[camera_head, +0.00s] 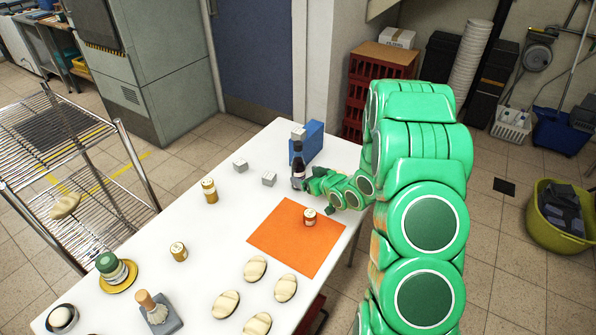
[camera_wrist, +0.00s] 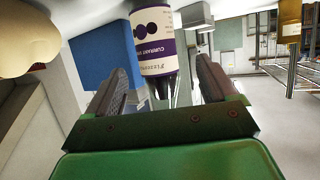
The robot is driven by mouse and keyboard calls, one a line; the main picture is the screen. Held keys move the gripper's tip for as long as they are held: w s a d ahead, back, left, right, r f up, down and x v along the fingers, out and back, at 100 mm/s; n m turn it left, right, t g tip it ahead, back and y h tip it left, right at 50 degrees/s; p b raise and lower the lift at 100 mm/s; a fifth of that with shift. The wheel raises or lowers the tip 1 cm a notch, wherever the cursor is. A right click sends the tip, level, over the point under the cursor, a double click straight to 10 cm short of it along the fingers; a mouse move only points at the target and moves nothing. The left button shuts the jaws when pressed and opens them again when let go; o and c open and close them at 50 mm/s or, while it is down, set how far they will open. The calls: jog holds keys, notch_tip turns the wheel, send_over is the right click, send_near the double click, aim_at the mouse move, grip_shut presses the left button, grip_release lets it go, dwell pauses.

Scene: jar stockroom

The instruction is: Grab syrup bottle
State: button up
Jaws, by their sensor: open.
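The syrup bottle (camera_head: 298,172) is dark with a pale label and stands upright near the far right part of the white table. In the wrist view the bottle (camera_wrist: 155,40) appears upside down, with a white and purple label reading "CURRANT". My gripper (camera_head: 311,184) is just right of the bottle in the head view. In the wrist view my gripper (camera_wrist: 168,82) is open, with one dark finger on each side of the bottle's narrow dark end. I cannot tell whether either finger touches it.
A blue box (camera_head: 313,141) stands close behind the bottle. Small grey blocks (camera_head: 269,178) stand to its left. A small jar (camera_head: 309,217) sits on an orange mat (camera_head: 283,244) in front. Several bread rolls (camera_head: 255,268) and other jars (camera_head: 209,190) are on the table (camera_head: 215,235).

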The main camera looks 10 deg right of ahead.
aim_at(295, 171)
jog(key=shift+x, duration=3.9)
jog(key=shift+d, duration=0.15)
jog(key=c, duration=1.5)
